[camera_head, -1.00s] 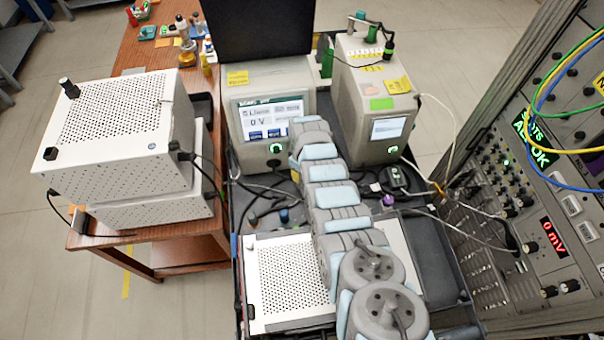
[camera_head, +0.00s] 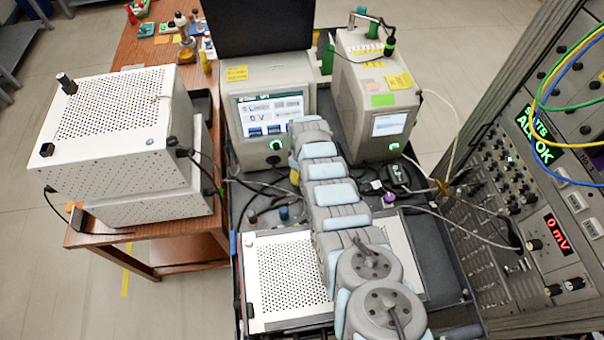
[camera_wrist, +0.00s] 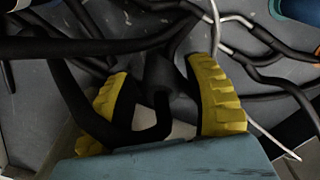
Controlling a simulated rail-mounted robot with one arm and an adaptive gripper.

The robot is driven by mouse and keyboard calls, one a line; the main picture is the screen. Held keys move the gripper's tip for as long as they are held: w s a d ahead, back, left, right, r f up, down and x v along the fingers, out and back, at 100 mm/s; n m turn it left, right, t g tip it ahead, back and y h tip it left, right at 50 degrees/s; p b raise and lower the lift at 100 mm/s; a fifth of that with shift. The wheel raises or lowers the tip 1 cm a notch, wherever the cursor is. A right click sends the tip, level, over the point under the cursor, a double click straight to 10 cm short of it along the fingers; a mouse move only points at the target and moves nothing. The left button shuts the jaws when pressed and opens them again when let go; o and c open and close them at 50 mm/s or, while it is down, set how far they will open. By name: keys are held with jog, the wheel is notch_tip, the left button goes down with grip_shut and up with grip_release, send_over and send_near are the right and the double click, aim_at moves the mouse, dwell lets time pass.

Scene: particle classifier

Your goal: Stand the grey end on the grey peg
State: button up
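My gripper shows in the wrist view (camera_wrist: 160,112) as two yellow ribbed fingers standing apart, pointing down among black cables (camera_wrist: 95,45). A dark, rounded piece (camera_wrist: 160,75) lies between or just beyond the fingers. I cannot tell whether it is the grey end, and I see no firm grip on it. In the head view my arm covers most of the gripper; only a yellow bit shows at the arm's left edge. I cannot pick out the grey end or the grey peg for certain in either view.
Loose cables (camera_head: 262,190) lie around the gripper. A blue cap (camera_head: 284,213) and a purple knob (camera_head: 389,197) stand nearby. Behind are a screen unit (camera_head: 235,110) and a taller box (camera_head: 350,75). A perforated white box (camera_head: 262,270) is in front, an instrument rack (camera_head: 480,215) to the right.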

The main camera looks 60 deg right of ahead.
jog(key=shift+d+r, duration=0.1)
jog(key=shift+r, duration=0.05)
jog(key=shift+r, duration=0.6)
notch_tip(320, 180, up, 11)
jog(key=shift+s+f, duration=0.15)
jog(key=shift+f, duration=0.05)
dwell(0.6)
dwell(0.5)
